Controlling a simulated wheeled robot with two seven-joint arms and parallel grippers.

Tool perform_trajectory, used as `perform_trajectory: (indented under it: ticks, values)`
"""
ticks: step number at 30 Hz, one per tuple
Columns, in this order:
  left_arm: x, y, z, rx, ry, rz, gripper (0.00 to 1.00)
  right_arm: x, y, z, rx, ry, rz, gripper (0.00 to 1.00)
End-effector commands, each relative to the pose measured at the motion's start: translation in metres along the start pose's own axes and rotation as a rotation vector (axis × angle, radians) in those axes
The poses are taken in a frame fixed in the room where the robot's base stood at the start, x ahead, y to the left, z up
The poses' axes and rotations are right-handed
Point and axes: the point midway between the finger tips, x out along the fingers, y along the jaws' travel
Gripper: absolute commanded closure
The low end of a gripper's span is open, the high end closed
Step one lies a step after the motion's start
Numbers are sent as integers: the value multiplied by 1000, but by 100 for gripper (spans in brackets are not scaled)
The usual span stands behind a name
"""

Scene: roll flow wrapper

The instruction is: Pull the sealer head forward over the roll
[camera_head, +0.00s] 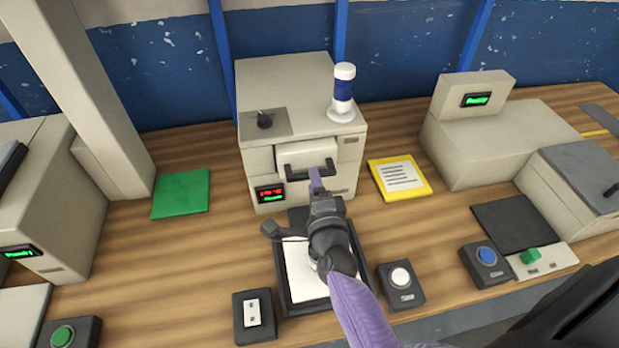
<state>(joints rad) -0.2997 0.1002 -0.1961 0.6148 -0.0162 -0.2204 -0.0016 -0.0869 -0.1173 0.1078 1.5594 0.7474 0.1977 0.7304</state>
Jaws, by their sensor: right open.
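The sealer head (306,153) is a pale block in the front of the beige machine (290,105), with a black bar handle (296,173) across it. My right gripper (318,179) reaches in from the lower right, its purple fingers at the right part of the handle. It is open; whether the fingers touch the bar I cannot tell. In front of the machine is a black-rimmed tray (286,296) with a white surface. My right arm covers much of the tray, and I cannot make out the roll there. My left gripper is out of view.
A blue-and-white cylinder (343,92) stands on the machine. A switch box (254,314) and a white-button box (401,282) flank the tray. A green mat (181,194) and a yellow-edged card (399,178) lie beside the machine. Other machines stand left and right.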

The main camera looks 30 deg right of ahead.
Motion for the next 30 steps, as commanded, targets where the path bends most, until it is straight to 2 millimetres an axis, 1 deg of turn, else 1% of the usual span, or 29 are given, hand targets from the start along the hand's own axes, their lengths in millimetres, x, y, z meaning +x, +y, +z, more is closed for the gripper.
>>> perform_trajectory:
  ticks: [1, 3, 6, 14, 15, 17, 18, 20, 21, 22, 23, 30]
  values:
    - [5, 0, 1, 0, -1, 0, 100, 9, 2, 0, 1, 0, -1, 44]
    - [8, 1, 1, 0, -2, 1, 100, 18, 2, 0, -1, 0, -1, 44]
    - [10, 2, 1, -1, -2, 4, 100, 26, 2, 0, -2, -1, 1, 44]
    - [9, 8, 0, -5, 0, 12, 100, 29, 1, 0, -3, -1, 2, 44]
    - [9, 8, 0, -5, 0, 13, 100, 29, 1, 0, -3, -1, 2, 48]
    - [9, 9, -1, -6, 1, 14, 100, 29, 1, 0, -3, -1, 2, 61]
    - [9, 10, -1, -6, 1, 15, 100, 29, 1, 0, -3, -1, 2, 70]
    - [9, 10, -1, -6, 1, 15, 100, 29, 1, 0, -3, -1, 2, 82]
    - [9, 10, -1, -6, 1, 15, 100, 29, 1, 0, -3, -2, 2, 91]
    - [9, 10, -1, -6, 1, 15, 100, 29, 1, 0, -3, -2, 2, 97]
    - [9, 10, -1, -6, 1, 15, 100, 29, 1, 0, -3, -2, 2, 100]
    - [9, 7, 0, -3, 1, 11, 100, 29, 1, 0, -3, -2, 3, 100]
